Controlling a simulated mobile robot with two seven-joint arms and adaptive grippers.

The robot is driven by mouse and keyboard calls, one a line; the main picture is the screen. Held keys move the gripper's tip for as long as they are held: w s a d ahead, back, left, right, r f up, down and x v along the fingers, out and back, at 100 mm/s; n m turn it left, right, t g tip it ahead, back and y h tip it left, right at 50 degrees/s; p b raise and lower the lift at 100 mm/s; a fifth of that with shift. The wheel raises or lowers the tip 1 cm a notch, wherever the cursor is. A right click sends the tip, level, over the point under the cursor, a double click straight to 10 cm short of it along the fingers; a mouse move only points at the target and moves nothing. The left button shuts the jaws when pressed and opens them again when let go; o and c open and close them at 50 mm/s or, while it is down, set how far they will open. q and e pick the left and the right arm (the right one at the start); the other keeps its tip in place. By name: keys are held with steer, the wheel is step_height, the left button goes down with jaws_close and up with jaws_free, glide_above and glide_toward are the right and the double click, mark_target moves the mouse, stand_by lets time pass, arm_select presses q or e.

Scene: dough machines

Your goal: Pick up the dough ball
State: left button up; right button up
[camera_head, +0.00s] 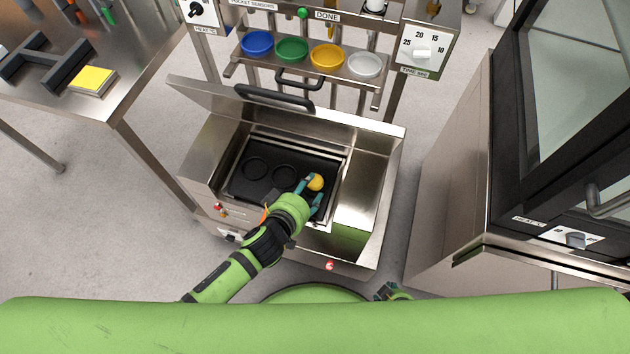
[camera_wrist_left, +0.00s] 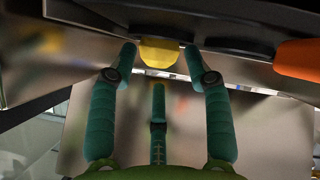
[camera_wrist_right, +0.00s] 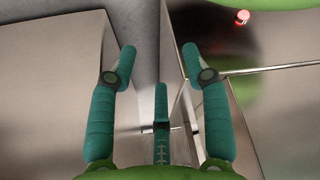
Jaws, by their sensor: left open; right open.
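The yellow dough ball (camera_head: 316,182) sits in the dark plate (camera_head: 252,190) of the open steel press, at the plate's right side. Two empty round moulds show to its left. My left gripper (camera_head: 312,199) is open, with its teal fingers close around the ball. In the left wrist view the ball (camera_wrist_left: 159,54) lies between the two upper fingertips (camera_wrist_left: 161,52), its far part hidden by a dark edge. I cannot tell whether the fingers touch it. My right gripper (camera_wrist_right: 159,53) is open and empty, low beside the press; in the head view it is mostly hidden.
The press lid (camera_head: 285,106) stands raised behind the plate. Coloured bowls (camera_head: 292,50) sit on a shelf beyond it. A steel table (camera_head: 125,62) is at the upper left, and an oven (camera_head: 560,110) with a dark door fills the right. Grey floor lies between.

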mark_target(312, 186)
arm_select(q)
steer(key=x, duration=0.2)
steer(key=shift+w+d+f+b, duration=0.15)
steer(key=shift+w+f+b, duration=0.05)
steer(key=shift+w+b, duration=0.1)
steer(key=shift+w+d+f, duration=0.2)
steer(key=shift+d+f, duration=0.05)
steer(key=shift+d, duration=0.05)
steer(key=c, duration=0.6)
steer(key=shift+a, duration=0.2)
steer(key=shift+c, duration=0.5)
arm_select(e)
steer(key=shift+w+t, duration=0.3)
steer(key=shift+w, duration=0.85)
arm_select(q)
steer(key=shift+c, duration=0.4)
steer(key=shift+s+a, duration=0.1)
steer(key=shift+c, duration=0.2)
arm_select(e)
steer(key=shift+s, duration=0.25)
